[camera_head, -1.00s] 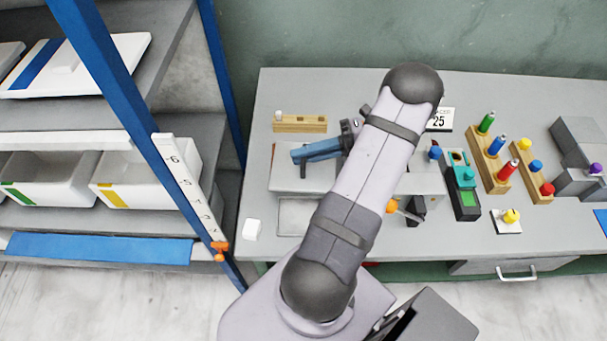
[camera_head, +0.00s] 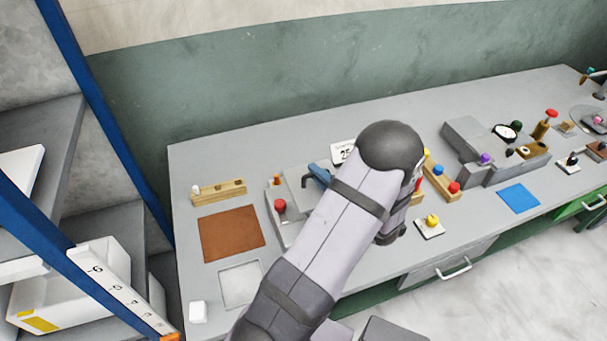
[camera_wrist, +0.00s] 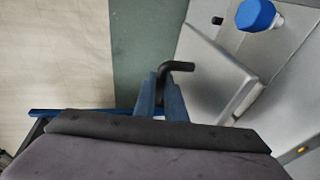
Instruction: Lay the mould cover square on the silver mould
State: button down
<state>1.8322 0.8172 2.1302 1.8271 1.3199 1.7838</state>
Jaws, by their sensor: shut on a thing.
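The mould cover (camera_head: 298,182) is a flat grey plate with a black bent handle (camera_wrist: 180,66). My gripper (camera_head: 318,175) has blue fingers, shut on that handle, and the cover hangs above the bench. In the wrist view my gripper (camera_wrist: 160,98) has the cover (camera_wrist: 218,70) beyond its fingertips, and part of the cover is hidden. The silver mould (camera_head: 240,284) is a shallow square frame at the front left of the bench. It lies open, to the left of and nearer than the cover. My arm hides part of the cover in the head view.
A bare brown mat (camera_head: 232,234) lies just behind the mould. A wooden block (camera_head: 219,192) is behind the mat, and a white cube (camera_head: 198,311) stands left of the mould. A red knob (camera_head: 280,205) shows beside the cover. A blue knob (camera_wrist: 256,14) shows in the wrist view.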

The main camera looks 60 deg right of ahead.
aim_at(316, 193)
jog(key=shift+f+b, duration=3.35)
jog(key=shift+f+b, duration=0.35)
jog(key=shift+f, duration=0.15)
jog(key=c, duration=1.7)
grip_release()
jog(key=shift+c, duration=0.2)
jog(key=shift+f, duration=0.1)
